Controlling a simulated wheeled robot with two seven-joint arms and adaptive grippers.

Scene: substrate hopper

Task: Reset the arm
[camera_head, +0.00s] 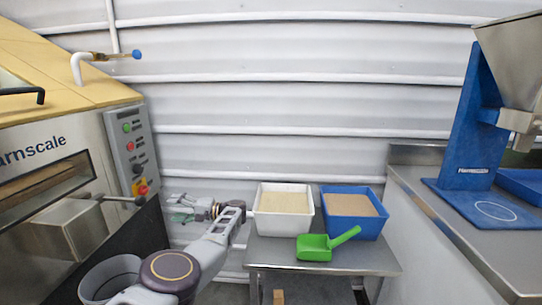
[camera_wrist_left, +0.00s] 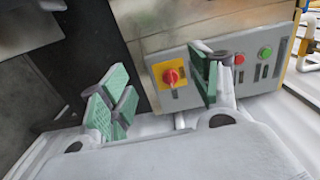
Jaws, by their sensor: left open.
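My left arm comes up from the bottom of the head view. Its gripper (camera_head: 180,208) points left toward the machine's control panel. In the left wrist view the gripper (camera_wrist_left: 160,92) has its two green-padded fingers wide apart, with nothing between them. A red knob on a yellow plate (camera_wrist_left: 171,75) shows behind the gap, apart from the fingers as far as I can tell. My right gripper is in neither view.
A steel machine with a control panel (camera_head: 135,150) stands at left. A small metal table (camera_head: 320,255) holds a white bin (camera_head: 266,226) of pale material, a blue bin (camera_head: 345,228) and a green scoop (camera_head: 314,247). A hopper on a blue stand (camera_head: 470,130) stands on the right counter.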

